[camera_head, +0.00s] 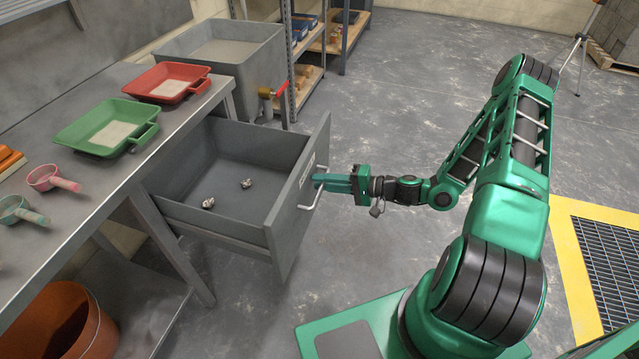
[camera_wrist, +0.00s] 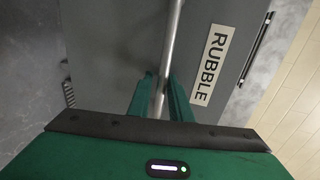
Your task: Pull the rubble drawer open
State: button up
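The grey rubble drawer (camera_head: 222,215) stands pulled well out from under the bench in the head view, with two small pale lumps on its floor. Its front carries a label reading RUBBLE (camera_wrist: 211,64) in the wrist view. A metal bar handle (camera_wrist: 172,45) runs across the front; it also shows in the head view (camera_head: 312,198). My gripper (camera_head: 322,180) is at the handle from the right, outside the drawer. In the wrist view its two green fingers (camera_wrist: 161,98) lie on either side of the bar, closed around it. The fingertip contact is partly hidden.
The bench (camera_head: 75,215) on the left holds a red tub (camera_head: 168,82), a green tub (camera_head: 107,127) and scoops. A grey tank (camera_head: 222,57) with a tap stands behind the drawer. An orange bucket (camera_head: 62,325) is under the bench. Floor right of the drawer front is clear up to my arm.

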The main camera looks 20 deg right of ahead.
jog(key=v, duration=1)
jog(key=shift+s+d, duration=0.2)
jog(key=shift+d, duration=0.15)
